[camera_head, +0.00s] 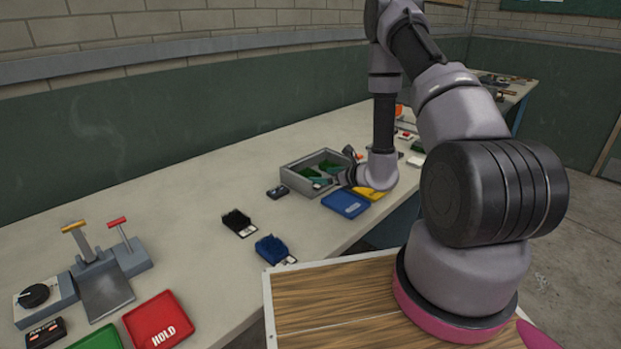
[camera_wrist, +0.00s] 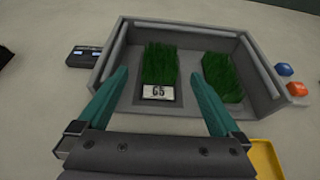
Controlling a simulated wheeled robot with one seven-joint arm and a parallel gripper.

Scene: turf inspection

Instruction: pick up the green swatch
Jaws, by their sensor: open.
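Two green turf swatches lie in a grey open-front tray (camera_wrist: 196,32). The left green swatch (camera_wrist: 160,62) has a white label reading what looks like "G5" at its near edge. The right green swatch (camera_wrist: 223,78) shows no label in the wrist view. My gripper (camera_wrist: 157,82) is open, with its two teal fingers apart and pointing toward the tray. In the wrist view the left swatch and its label appear between the fingers; I cannot tell the height above them. In the head view the tray (camera_head: 289,178) is beside my gripper (camera_head: 335,181), which partly covers it.
A black device (camera_wrist: 83,56) sits left of the tray. Blue (camera_wrist: 283,69) and orange (camera_wrist: 297,89) pieces lie right. Blue (camera_head: 345,204) and yellow (camera_head: 369,193) trays are in front. Black (camera_head: 238,223) and blue (camera_head: 272,249) swatches lie nearer, beyond a red HOLD tray (camera_head: 158,320).

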